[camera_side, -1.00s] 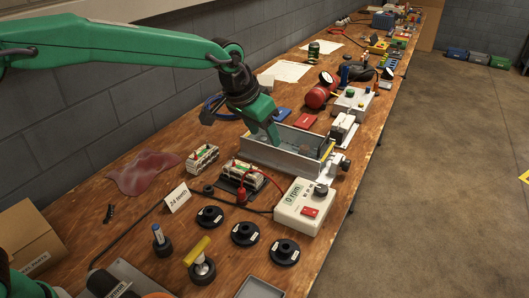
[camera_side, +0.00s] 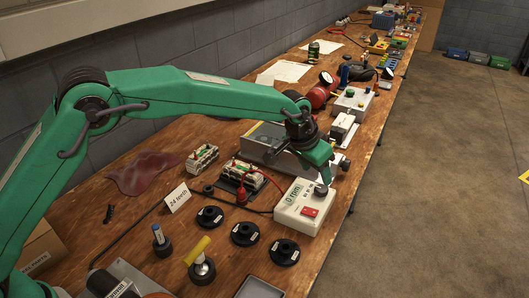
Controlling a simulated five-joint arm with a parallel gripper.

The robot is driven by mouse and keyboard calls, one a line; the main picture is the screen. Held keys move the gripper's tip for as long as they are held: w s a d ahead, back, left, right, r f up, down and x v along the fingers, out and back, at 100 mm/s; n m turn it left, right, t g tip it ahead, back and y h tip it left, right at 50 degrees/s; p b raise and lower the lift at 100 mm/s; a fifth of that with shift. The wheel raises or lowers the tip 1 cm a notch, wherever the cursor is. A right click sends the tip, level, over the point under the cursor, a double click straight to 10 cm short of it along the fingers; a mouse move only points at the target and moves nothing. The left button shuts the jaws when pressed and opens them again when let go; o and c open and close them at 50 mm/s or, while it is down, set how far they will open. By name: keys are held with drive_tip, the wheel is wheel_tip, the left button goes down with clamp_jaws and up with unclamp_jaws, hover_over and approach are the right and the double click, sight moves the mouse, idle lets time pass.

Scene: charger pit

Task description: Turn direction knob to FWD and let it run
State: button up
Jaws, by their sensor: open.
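The white control box (camera_side: 302,209) stands on the bench near its right edge. Its small display (camera_side: 294,194) reads 0 rpm, and a red switch (camera_side: 309,212) is on its front. The dark direction knob (camera_side: 321,189) is at the box's upper right corner; its setting is too small to read. My gripper (camera_side: 325,180) points down right at the knob, open, its fingertips close above or around it; I cannot tell whether they touch it. A red lead runs from the box side to a green and white geared unit (camera_side: 243,172) on a dark base.
Several black discs (camera_side: 244,233) and a "24 teeth" card (camera_side: 178,198) are in front left of the box. A yellow-handled tool (camera_side: 197,250) stands nearer.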

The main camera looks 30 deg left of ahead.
sight(321, 189)
drive_tip(key=shift+a+x, duration=0.2)
drive_tip(key=shift+x, duration=3.6)
drive_tip(key=shift+w, duration=0.1)
drive_tip(key=c, duration=1)
